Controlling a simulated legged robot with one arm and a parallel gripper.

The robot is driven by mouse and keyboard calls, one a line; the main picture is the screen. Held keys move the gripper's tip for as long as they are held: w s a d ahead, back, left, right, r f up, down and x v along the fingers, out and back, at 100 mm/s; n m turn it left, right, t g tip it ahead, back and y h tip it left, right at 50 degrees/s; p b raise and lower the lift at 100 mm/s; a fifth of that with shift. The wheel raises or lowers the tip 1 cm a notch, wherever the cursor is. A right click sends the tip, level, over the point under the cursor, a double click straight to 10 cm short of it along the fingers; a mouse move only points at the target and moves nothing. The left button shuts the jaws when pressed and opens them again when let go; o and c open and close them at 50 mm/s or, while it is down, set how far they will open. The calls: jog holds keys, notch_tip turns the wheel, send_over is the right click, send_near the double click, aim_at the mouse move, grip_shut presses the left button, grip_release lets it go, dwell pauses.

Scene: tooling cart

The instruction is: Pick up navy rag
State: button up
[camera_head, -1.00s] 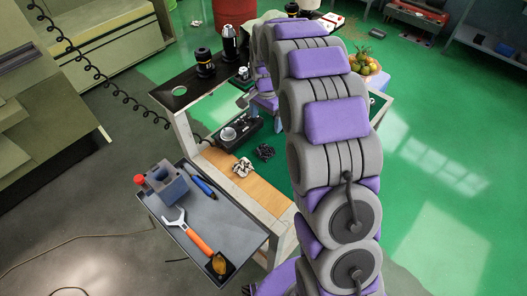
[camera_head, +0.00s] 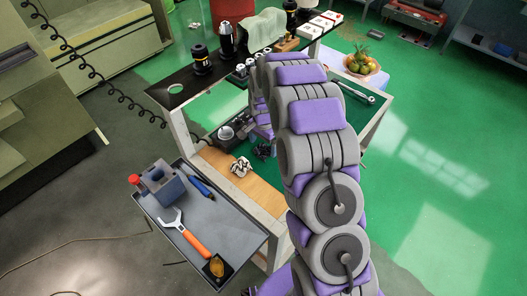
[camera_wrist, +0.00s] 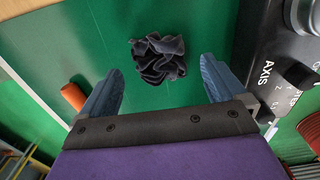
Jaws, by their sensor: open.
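The navy rag (camera_wrist: 158,58) is a small, dark, crumpled cloth lying on the green surface. In the wrist view it sits ahead of my gripper (camera_wrist: 163,69), between the lines of the two blue-grey fingers. The fingers are spread wide, with nothing held between them. In the head view the rag (camera_head: 263,151) shows as a dark clump on the cart's green lower surface, next to my arm. My gripper is largely hidden behind my arm there.
A dark control box (camera_wrist: 285,75) marked AXIS stands close to the right finger. An orange cylinder (camera_wrist: 73,96) lies left. The cart's upper shelf (camera_head: 172,91) carries tool holders and a pale green cloth (camera_head: 263,28).

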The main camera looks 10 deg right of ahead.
notch_tip(320, 180, down, 2)
jog(key=shift+f, duration=0.15)
jog(key=shift+c, duration=0.3)
jog(key=c, duration=1)
jog(key=shift+r, duration=0.55)
notch_tip(320, 180, up, 3)
jog(key=shift+p, duration=0.45)
jog(key=s, duration=0.5)
jog(key=s+p, duration=0.1)
jog(key=s, duration=0.4)
jog(key=s+r, duration=0.1)
jog(key=s, duration=0.5)
jog(key=shift+d+p, duration=0.1)
jog(key=shift+p, duration=0.3)
